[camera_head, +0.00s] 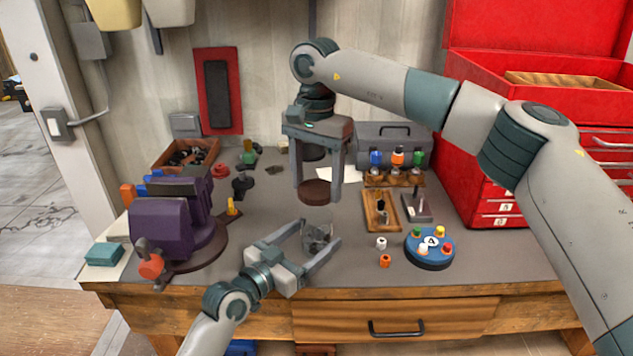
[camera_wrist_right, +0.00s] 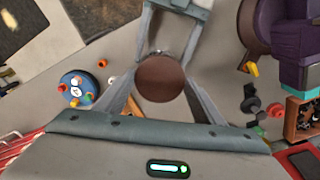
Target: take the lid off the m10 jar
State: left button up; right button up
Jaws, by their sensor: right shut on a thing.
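The m10 jar (camera_head: 318,238), a clear glass jar with grey contents, stands upright on the bench, near its front middle. Its brown round lid (camera_head: 316,192) is in my right gripper (camera_head: 318,190), above the jar and apart from it. In the right wrist view the lid (camera_wrist_right: 161,79) sits between the fingers and hides most of the jar. My left gripper (camera_head: 320,236) reaches in from the lower left, with its fingers on either side of the jar. Whether they touch the glass is not clear.
A purple machine (camera_head: 165,220) stands at the left. A blue round stand (camera_head: 430,256) with coloured pegs is at the right, with a white piece (camera_head: 381,243) and an orange piece (camera_head: 384,261) beside it. A wooden tray (camera_head: 370,212) and red toolbox (camera_head: 490,165) are behind.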

pick_arm(q)
jog(key=b+v, duration=0.2)
jog(key=v, duration=0.8)
jog(key=shift+s+a, duration=0.25)
jog(key=shift+s, duration=0.05)
pick_arm(e)
notch_tip(320, 180, down, 2)
jog(key=shift+f, duration=0.15)
pick_arm(q)
jog(key=shift+s+a, duration=0.4)
jog(key=shift+s, duration=0.05)
pick_arm(e)
jog(key=shift+f, duration=0.1)
